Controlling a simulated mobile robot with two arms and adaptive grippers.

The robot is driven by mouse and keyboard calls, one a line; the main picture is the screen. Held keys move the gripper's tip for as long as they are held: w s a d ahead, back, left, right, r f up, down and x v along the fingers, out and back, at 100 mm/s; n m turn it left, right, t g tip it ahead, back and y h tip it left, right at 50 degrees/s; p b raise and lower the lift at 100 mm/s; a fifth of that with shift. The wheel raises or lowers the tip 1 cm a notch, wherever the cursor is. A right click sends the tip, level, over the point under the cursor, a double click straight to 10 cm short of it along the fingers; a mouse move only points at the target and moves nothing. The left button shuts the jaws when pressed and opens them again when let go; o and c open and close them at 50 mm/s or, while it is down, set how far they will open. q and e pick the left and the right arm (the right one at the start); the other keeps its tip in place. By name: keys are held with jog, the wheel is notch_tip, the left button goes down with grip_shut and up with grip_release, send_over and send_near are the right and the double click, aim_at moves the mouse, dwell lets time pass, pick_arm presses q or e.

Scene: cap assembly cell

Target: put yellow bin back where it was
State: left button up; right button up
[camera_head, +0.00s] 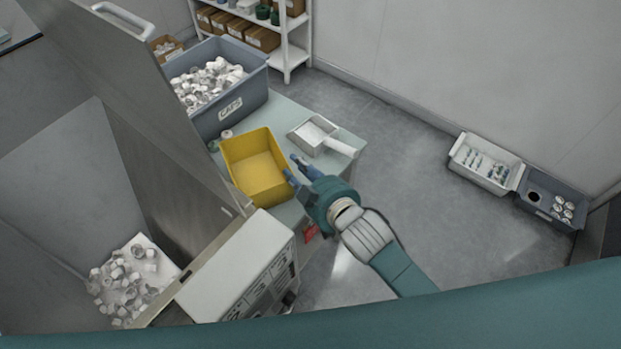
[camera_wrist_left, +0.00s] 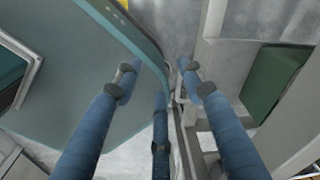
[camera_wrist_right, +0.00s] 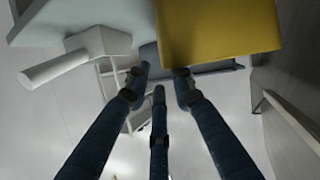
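The yellow bin (camera_head: 257,166) stands on the light table and looks empty inside. My right gripper (camera_head: 294,169) is at the bin's right side, its blue fingers spread with nothing seen between them. One finger overlaps the bin's near right corner; I cannot tell whether it touches. In the right wrist view the bin (camera_wrist_right: 220,30) fills the top, just beyond the fingertips (camera_wrist_right: 160,76). My left gripper is out of the head view; its fingers (camera_wrist_left: 158,72) are apart and empty in the left wrist view, beside teal and grey surfaces.
A grey-blue bin (camera_head: 237,108) of caps stands behind the yellow bin. A white scoop (camera_head: 314,134) lies to its right. A grey machine (camera_head: 239,268) stands in front and a metal panel (camera_head: 165,110) rises at left. Floor trays (camera_head: 486,163) sit far right; the floor between is clear.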

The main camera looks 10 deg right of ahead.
jog(key=v, duration=1)
jog(key=shift+r+b, duration=0.2)
jog(key=shift+b, duration=0.1)
